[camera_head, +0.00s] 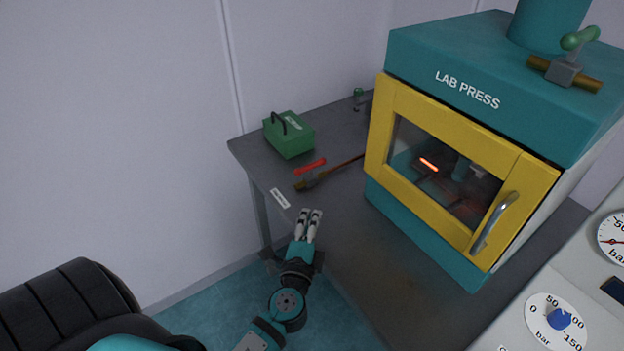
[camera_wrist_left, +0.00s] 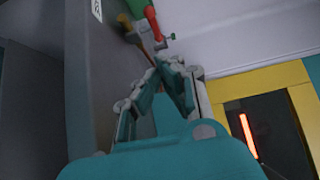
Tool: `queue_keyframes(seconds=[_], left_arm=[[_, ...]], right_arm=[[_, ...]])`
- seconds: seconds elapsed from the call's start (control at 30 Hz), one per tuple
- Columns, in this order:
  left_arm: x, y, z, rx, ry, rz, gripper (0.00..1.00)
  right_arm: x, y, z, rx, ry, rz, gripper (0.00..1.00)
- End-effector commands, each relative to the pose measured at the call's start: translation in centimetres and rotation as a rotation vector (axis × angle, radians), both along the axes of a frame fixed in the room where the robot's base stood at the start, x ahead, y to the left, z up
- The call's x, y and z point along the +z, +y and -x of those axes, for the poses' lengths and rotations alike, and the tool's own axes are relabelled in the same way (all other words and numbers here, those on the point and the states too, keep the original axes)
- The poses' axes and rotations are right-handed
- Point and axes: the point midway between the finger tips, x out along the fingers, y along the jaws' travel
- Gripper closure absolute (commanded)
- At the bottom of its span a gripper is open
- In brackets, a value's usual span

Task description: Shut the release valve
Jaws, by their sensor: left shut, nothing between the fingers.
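Two lever valves show, and no readable label tells which is the release valve. One, with a red lever (camera_head: 310,167) and a brass pipe (camera_head: 343,166), is low on the grey table; its lever lies roughly along the pipe. The other, with a green lever (camera_head: 580,38) and a brass pipe (camera_head: 590,84), is on top of the press; its lever points across the pipe. My left gripper (camera_head: 310,212) is shut and empty, over the table's near left edge, short of the red lever and apart from it. The red lever (camera_wrist_left: 153,24) also shows beyond the fingertips in the left wrist view.
The teal lab press (camera_head: 420,235) with its closed yellow door (camera_head: 451,115) fills the table's right. A green toolbox (camera_head: 290,136) stands behind the red lever. A panel with a blue knob (camera_head: 559,318) and gauge (camera_head: 612,240) is at lower right. Bare table lies before the press.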

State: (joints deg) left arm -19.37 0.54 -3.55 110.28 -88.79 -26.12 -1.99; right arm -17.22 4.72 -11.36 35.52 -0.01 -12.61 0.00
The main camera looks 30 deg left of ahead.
Motion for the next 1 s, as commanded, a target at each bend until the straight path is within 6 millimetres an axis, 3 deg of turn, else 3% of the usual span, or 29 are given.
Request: queue_keyframes(seconds=[0.33, 0.47, 0.9, 1.0], left_arm=[[0.0, 0.0, -0.1, -0.002, 0.000, -0.003, 1.00], [0.2, 0.4, -1.0, -0.002, -0.001, -0.003, 1.00], [0.3, 3.8, -9.2, 0.000, 0.000, -0.005, 1.00], [0.2, 5.3, -9.9, 0.000, 0.002, -0.006, 1.00]], right_arm=[[0.1, 0.0, -0.1, 0.000, -0.001, 0.000, 1.00], [0.6, 0.0, -0.1, 0.000, -0.001, 0.000, 1.00], [3.1, 0.2, -0.1, 0.001, -0.002, -0.002, 1.00], [3.6, 0.4, -0.1, 0.000, -0.001, -0.004, 1.00]])
